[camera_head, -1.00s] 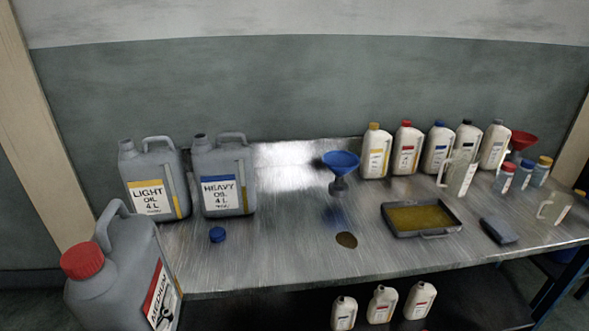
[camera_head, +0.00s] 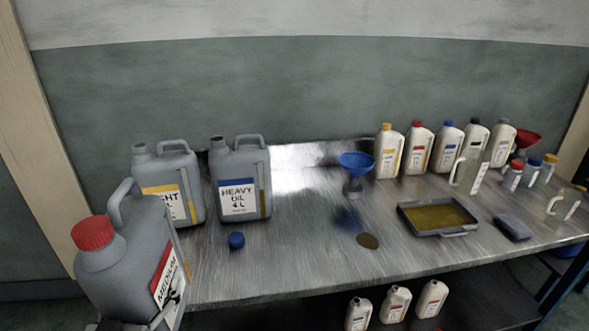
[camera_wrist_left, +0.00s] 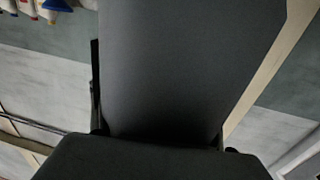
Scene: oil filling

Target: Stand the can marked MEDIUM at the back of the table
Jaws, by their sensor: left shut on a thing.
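The grey MEDIUM can (camera_head: 125,262) with a red cap and a red-striped label is at the lower left in the head view. It is upright with a slight tilt, in front of the table's left end. My left gripper (camera_head: 142,318) is shut on it low down and mostly hidden by it. In the left wrist view the can's dark grey side (camera_wrist_left: 180,60) fills the middle. The metal table (camera_head: 310,255) has bare surface at its back, right of the HEAVY can. My right gripper is out of view.
The LIGHT can (camera_head: 165,175) and HEAVY can (camera_head: 240,180) stand at the back left. A blue cap (camera_head: 236,240), a blue funnel (camera_head: 355,162) on a stand and an oil tray (camera_head: 437,217) are on the table. Several white bottles (camera_head: 418,150) line the back right.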

